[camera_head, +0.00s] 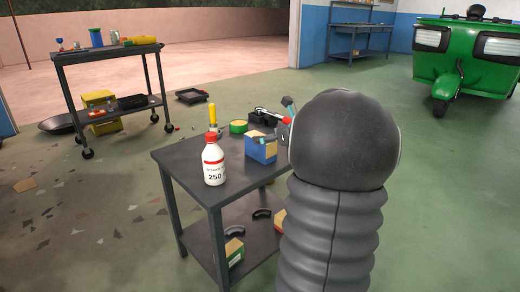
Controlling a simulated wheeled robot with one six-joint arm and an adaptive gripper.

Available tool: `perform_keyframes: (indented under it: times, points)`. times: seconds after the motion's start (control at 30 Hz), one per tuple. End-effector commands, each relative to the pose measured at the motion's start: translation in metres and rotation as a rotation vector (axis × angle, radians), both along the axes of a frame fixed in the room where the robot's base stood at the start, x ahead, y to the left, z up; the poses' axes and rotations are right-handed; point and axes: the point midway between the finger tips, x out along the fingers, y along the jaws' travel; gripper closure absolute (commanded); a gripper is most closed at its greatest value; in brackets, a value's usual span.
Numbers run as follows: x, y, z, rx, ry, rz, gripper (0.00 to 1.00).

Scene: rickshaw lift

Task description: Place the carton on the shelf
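A small blue carton (262,150) with a tan top stands upright on the top of the dark metal cart (178,153), at its right side. My gripper (275,124) is at the carton's upper right, small and partly hidden behind my dark arm. One fingertip overlaps the carton's top in the picture; I cannot tell whether it touches or whether the fingers are closed. The cart's lower shelf (208,243) holds another box (234,252), green and tan, at its front, partly hidden by a leg.
A white bottle (214,165) with a red cap stands left of the carton. A yellow-handled tool (212,113), green tape roll (238,127) and black tray (262,118) are behind. Dark curved parts (262,214) lie on the lower shelf. A green rickshaw (465,60) stands back right.

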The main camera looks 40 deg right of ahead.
Motion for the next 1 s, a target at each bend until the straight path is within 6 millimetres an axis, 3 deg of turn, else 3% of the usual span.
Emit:
perform_keyframes:
  times: [0.17,0.5,0.73,0.77,1.0]
  points:
    - [0.007,-0.001,-0.007,0.001,0.001,0.001,0.14]
    - [0.044,-0.002,-0.028,0.0,0.001,0.001,0.14]
    - [0.046,-0.002,-0.028,0.0,0.0,0.0,0.14]
    - [0.046,-0.002,-0.028,0.0,0.0,0.0,0.16]
    - [0.046,-0.002,-0.028,0.0,0.001,0.0,0.76]
